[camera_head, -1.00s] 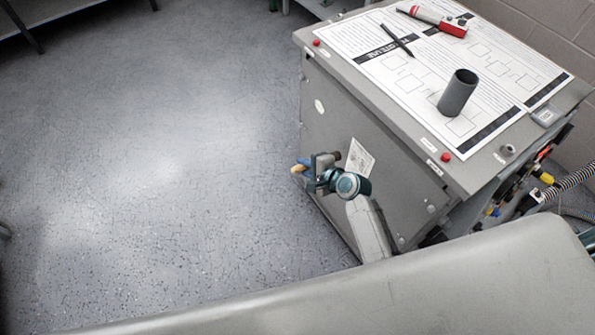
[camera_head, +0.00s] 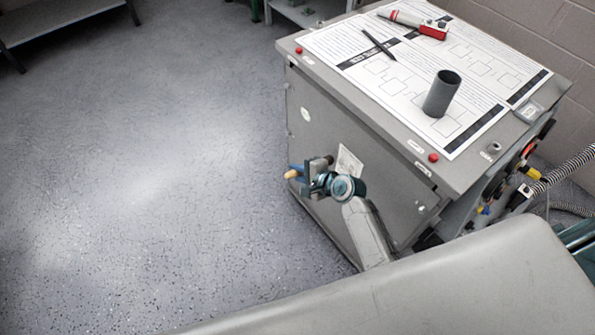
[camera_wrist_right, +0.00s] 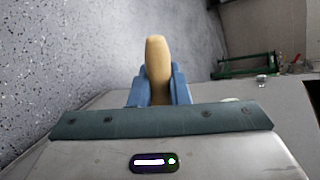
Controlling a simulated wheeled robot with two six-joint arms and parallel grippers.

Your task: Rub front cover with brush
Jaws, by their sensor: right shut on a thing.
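The front cover (camera_head: 310,135) is the grey panel on the near left side of a large cabinet. My right gripper (camera_head: 308,179) is beside this panel, low and near its paper label. It is shut on the brush, whose pale wooden handle (camera_head: 291,174) sticks out to the left. In the right wrist view the handle (camera_wrist_right: 157,65) stands between the blue fingers. The bristles are not clear in either view, so I cannot tell whether they touch the cover. My left gripper is not in view.
On the cabinet top lie a printed sheet (camera_head: 478,70), a dark pen (camera_head: 378,45), a red-and-white tool (camera_head: 415,24) and an upright grey tube (camera_head: 441,94). Cables (camera_head: 560,175) hang at the right side. The speckled floor (camera_head: 150,180) at left is clear.

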